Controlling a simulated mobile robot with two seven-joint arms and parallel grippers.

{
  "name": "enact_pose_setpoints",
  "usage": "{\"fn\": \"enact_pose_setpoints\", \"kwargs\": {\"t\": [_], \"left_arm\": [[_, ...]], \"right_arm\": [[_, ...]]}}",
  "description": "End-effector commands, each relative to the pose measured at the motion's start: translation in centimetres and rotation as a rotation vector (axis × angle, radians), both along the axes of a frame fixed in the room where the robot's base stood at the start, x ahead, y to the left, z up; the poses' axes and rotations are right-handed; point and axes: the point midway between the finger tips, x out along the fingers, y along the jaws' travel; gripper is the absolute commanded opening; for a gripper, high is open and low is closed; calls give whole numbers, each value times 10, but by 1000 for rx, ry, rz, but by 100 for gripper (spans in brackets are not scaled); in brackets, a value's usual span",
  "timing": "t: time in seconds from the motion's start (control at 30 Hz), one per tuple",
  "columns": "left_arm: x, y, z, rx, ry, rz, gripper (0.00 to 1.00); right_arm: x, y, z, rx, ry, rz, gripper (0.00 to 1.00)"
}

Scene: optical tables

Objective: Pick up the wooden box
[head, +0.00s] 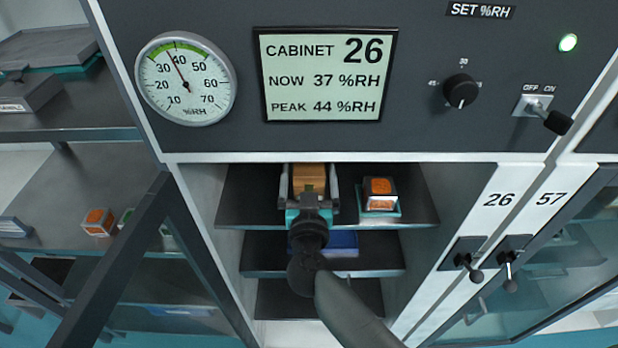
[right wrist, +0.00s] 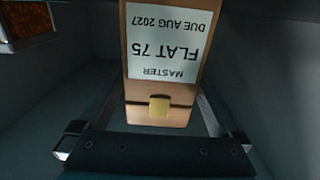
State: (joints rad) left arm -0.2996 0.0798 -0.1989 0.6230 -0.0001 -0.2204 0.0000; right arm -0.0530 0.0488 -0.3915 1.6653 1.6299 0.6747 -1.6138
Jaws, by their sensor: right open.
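The wooden box (head: 309,172) sits on the upper shelf inside the open cabinet. In the right wrist view the wooden box (right wrist: 160,108) shows a brass-coloured clasp and a white label (right wrist: 162,45) reading "MASTER FLAT 75, DUE AUG 2027", upside down. My right gripper (head: 309,190) reaches into the cabinet. It is open, with one finger on each side of the box and a gap showing at the sides. The gripper and arm hide the box's lower front in the head view. My left gripper is not in view.
A smaller box with an orange top (head: 379,187) stands on a teal base to the right on the same shelf. A blue item (head: 342,243) lies on the shelf below. The cabinet's side walls and the panel above bound the opening. An open rack (head: 85,180) stands at left.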

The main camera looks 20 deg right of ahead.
Motion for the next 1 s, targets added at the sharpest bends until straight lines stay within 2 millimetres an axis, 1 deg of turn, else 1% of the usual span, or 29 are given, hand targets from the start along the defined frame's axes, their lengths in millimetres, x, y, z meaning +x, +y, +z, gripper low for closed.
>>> {"fn": "enact_pose_setpoints", "kwargs": {"t": [0.07,0.2,0.47,0.57,1.0], "left_arm": [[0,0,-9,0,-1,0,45],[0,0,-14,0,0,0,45],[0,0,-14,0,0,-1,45],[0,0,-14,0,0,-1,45],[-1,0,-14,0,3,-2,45]], "right_arm": [[11,-4,-1,-1,-4,-1,100],[22,-7,-1,-1,-2,0,100],[24,-8,1,-1,0,0,100],[24,-8,1,-1,0,0,91],[24,-7,0,-1,0,0,42]]}}
